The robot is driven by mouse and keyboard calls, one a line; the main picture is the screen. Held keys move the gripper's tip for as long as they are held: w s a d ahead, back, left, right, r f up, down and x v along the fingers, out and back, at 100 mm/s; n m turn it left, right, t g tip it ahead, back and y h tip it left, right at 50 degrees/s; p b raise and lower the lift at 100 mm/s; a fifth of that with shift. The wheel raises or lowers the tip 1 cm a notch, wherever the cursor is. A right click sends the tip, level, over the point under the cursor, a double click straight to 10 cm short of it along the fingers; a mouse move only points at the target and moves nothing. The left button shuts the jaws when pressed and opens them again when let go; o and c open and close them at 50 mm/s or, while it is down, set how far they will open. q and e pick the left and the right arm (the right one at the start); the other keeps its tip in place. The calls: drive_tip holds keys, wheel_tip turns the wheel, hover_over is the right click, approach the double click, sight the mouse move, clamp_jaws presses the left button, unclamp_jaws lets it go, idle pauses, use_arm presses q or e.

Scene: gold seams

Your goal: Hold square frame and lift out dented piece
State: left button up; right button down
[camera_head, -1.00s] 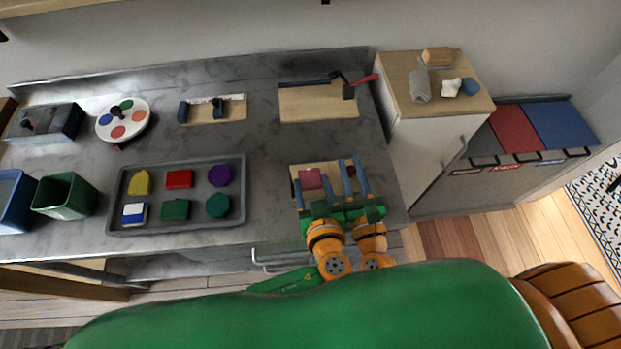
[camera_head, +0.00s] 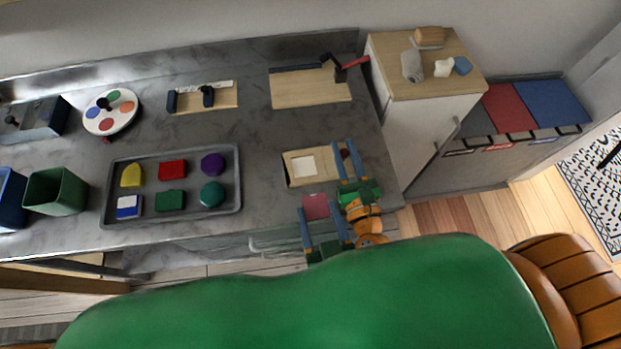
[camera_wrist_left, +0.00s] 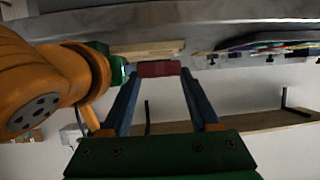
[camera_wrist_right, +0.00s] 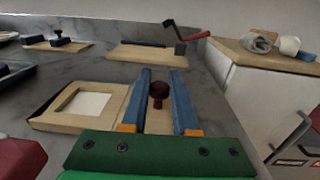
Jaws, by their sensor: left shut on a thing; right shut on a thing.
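The square frame (camera_head: 292,180) is a pale wooden board lying on the grey counter; its square opening is empty and pale inside. It also shows in the right wrist view (camera_wrist_right: 62,122). A dark red knob (camera_wrist_right: 158,90) stands on its right part. My right gripper (camera_head: 345,149) is shut on the frame there, with its fingers on either side of the knob. The dented piece (camera_head: 315,207), flat and pinkish red, is held by my left gripper (camera_head: 322,208), clear of the frame on the near side. It shows between the fingertips in the left wrist view (camera_wrist_left: 159,69). No dent is discernible.
A grey tray (camera_head: 106,190) with several coloured shapes lies left of the frame. Another wooden board (camera_head: 310,90) with a red-handled tool (camera_head: 350,66) lies behind it. A white cabinet (camera_head: 410,130) stands close on the right. Bare counter lies between tray and frame.

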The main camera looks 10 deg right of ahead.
drive_tip(key=shift+s+f, duration=0.1)
drive_tip(key=shift+f, duration=0.05)
use_arm(q)
drive_tip(key=s, duration=0.7)
wheel_tip(320, 180, up, 6)
drive_tip(key=shift+d+r, duration=0.15)
use_arm(e)
drive_tip(key=c, duration=1)
unclamp_jaws()
use_arm(q)
drive_tip(key=shift+w, duration=0.1)
use_arm(e)
drive_tip(key=o, duration=0.4)
